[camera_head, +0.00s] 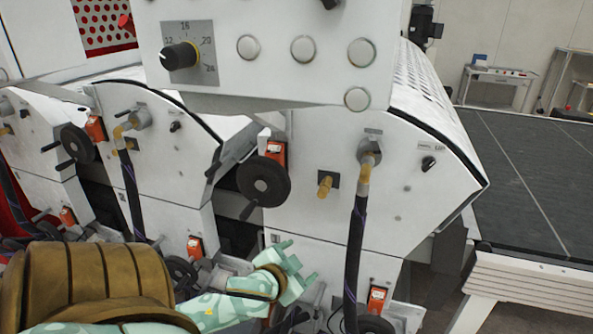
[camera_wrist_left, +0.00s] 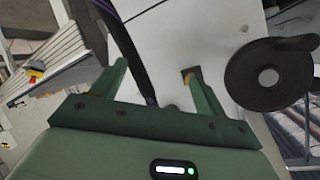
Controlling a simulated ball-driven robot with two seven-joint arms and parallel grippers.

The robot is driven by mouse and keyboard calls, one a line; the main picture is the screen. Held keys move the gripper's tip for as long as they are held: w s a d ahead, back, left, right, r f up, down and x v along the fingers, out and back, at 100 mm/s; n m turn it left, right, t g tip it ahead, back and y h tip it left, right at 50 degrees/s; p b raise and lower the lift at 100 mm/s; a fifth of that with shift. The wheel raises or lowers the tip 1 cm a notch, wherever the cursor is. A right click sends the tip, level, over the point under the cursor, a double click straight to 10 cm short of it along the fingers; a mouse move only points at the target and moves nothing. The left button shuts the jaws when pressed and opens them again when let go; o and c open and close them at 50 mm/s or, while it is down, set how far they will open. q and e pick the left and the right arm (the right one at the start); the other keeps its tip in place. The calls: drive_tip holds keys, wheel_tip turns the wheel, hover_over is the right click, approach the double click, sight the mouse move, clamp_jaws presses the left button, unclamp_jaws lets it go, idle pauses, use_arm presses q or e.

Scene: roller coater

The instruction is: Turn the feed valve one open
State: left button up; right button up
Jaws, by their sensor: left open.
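A small brass valve (camera_head: 326,184) with a dark square base sticks out of the white panel in the middle of the head view. No label shows that it is feed valve one. In the left wrist view, a brassy piece that looks like this valve (camera_wrist_left: 187,77) shows close to the right finger and is partly hidden by it. My left gripper (camera_head: 294,268) is below and slightly left of the valve in the head view, apart from it. Its two fingers are spread with nothing between them in the wrist view (camera_wrist_left: 160,83). My right gripper is not in view.
A black hose (camera_head: 356,240) hangs from a brass fitting right of the valve. A black handwheel (camera_head: 263,181) with a crank handle is to its left. A white control box (camera_head: 270,55) overhangs above. A dark flat conveyor (camera_head: 530,170) lies at the right.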

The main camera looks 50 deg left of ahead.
use_arm(q)
drive_tip(key=shift+s+d+f+g, duration=0.25)
drive_tip(key=shift+s+d+f, duration=0.05)
drive_tip(key=shift+f, duration=0.3)
drive_tip(key=shift+s+d+f+g, duration=0.25)
drive_tip(key=shift+s+f, duration=0.05)
drive_tip(key=shift+f, duration=0.25)
